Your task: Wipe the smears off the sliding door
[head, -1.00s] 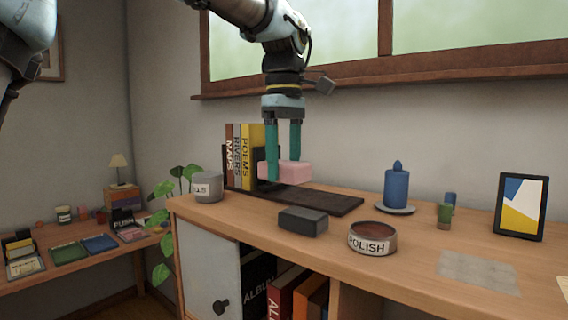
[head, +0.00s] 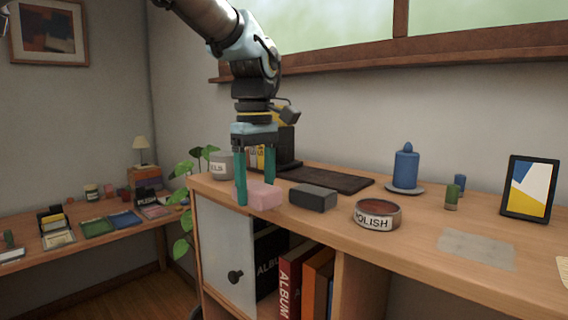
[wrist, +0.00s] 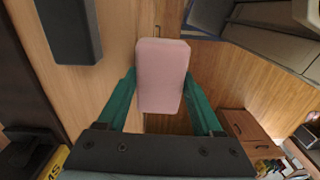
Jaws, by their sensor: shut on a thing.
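My gripper (head: 255,188) is shut on a pink block (head: 263,197), which looks like a sponge. It holds the block at the left front edge of the cabinet top, above the sliding door. The block also shows between the green fingers in the wrist view (wrist: 162,72). The pale sliding door (head: 222,250) with a dark round knob (head: 235,277) covers the left part of the cabinet front. I cannot make out smears on it at this angle.
A dark grey block (head: 313,198) and a POLISH tin (head: 377,215) stand right of my gripper. A grey labelled pot (head: 222,165) is behind it. A blue candle (head: 405,168), picture frame (head: 530,188) and greyish patch (head: 476,249) are farther right. A plant (head: 183,190) hangs at left.

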